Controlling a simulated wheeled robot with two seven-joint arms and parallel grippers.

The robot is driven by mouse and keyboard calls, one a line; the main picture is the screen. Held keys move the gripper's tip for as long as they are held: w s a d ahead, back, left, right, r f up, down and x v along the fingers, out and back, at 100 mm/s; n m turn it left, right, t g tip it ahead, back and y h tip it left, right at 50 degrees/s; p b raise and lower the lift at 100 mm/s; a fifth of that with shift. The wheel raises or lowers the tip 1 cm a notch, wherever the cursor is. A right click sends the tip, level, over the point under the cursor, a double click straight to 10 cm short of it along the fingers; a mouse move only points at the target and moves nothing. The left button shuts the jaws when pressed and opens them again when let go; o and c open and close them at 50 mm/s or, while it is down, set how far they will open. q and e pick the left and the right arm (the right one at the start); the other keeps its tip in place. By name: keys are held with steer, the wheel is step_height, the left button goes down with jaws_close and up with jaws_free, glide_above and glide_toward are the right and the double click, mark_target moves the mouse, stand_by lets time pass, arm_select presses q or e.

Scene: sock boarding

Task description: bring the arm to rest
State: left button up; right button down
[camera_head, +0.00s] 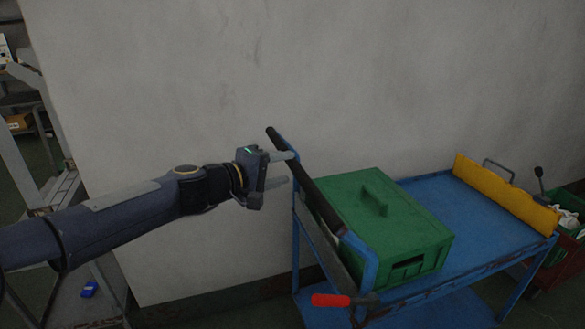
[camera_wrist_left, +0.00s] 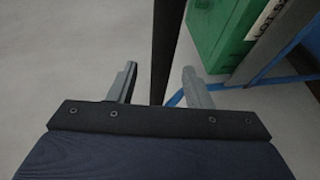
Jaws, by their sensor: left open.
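My left arm (camera_head: 120,212) reaches in from the left in the head view. My left gripper (camera_head: 284,168) is open, its two fingers pointing right, close to the upper end of the cart's dark handle bar (camera_head: 308,178). In the left wrist view the gripper (camera_wrist_left: 160,85) is open, and the dark handle bar (camera_wrist_left: 165,50) shows in the gap between its fingers. I see no contact between fingers and bar, and I cannot tell how far apart they are in depth. My right gripper is not in view.
A blue cart (camera_head: 430,195) carries a green lidded box (camera_head: 385,225) and a yellow panel (camera_head: 505,195). A pale wall (camera_head: 230,80) stands behind. Grey shelving (camera_head: 50,190) is at left, a red bin (camera_head: 540,285) at right.

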arm_select(q)
steer(key=shift+s+a, duration=0.15)
steer(key=s+a+f+m+g+y, duration=0.1)
steer(key=s+a+f+m+y, duration=0.3)
steer(key=s+a, duration=0.6)
steer(key=s+a+f+n+g+y, duration=0.15)
steer(key=s+a+f, duration=0.5)
steer(key=s, duration=0.75)
steer(key=s+a+f+m+g+y, duration=0.15)
steer(key=s+a+f+y, duration=0.4)
steer(key=s, duration=0.65)
step_height(320, 180, up, 22)
steer(key=a+h+p, duration=0.1)
steer(key=p, duration=2.2)
steer(key=shift+w+a+m+h, duration=0.2)
steer(key=shift+w+m+h, duration=0.1)
steer(key=shift+m+h, duration=0.1)
